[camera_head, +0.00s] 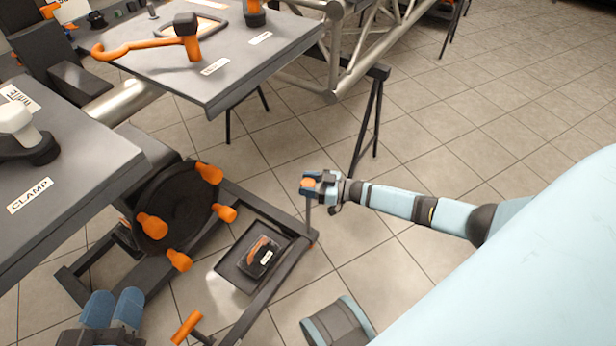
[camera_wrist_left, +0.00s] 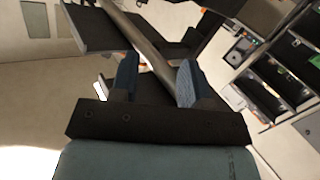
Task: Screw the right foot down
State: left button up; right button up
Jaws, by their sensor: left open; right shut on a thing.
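The right foot's spindle (camera_head: 308,219) stands upright at the right corner of the dark floor frame, with an orange handle (camera_head: 307,184) at its top. My right gripper (camera_head: 312,185) is shut on this handle, its fingers partly covering it. The foot's lower end is too small to judge its contact with the floor. My left gripper (camera_head: 113,305) is open and empty at the lower left, its blue fingers apart. It also shows in the left wrist view (camera_wrist_left: 157,80), with a grey tube behind the fingers. Another orange T-handle (camera_head: 187,327) stands at the frame's near end.
The dark frame (camera_head: 273,288) carries a black wheel plate (camera_head: 176,207) with several orange knobs. A tray (camera_head: 232,262) holds a dark block with a label.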

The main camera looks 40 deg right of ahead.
jog(key=m+t+h+p, duration=0.1)
jog(key=m+h, duration=0.1)
jog(key=m+t+h+p, duration=0.1)
jog(key=t+h+p, duration=0.1)
jog(key=shift+s+a+r+m+h, duration=0.1)
jog(key=shift+r+m+h, duration=0.05)
jog(key=shift+m+h, duration=0.25)
pick_arm(q)
notch_tip(320, 180, up, 9)
jog(key=t+p, duration=0.1)
jog(key=t, duration=0.2)
jog(key=shift+a+f+n+p, duration=0.15)
jog(key=shift+a+n+p, duration=0.2)
jog(key=shift+n+p, duration=0.05)
pick_arm(e)
jog(key=shift+m+t+h, duration=0.9)
jog(key=shift+m+h, duration=0.8)
jog(key=shift+h, duration=0.9)
jog(key=o, duration=0.9)
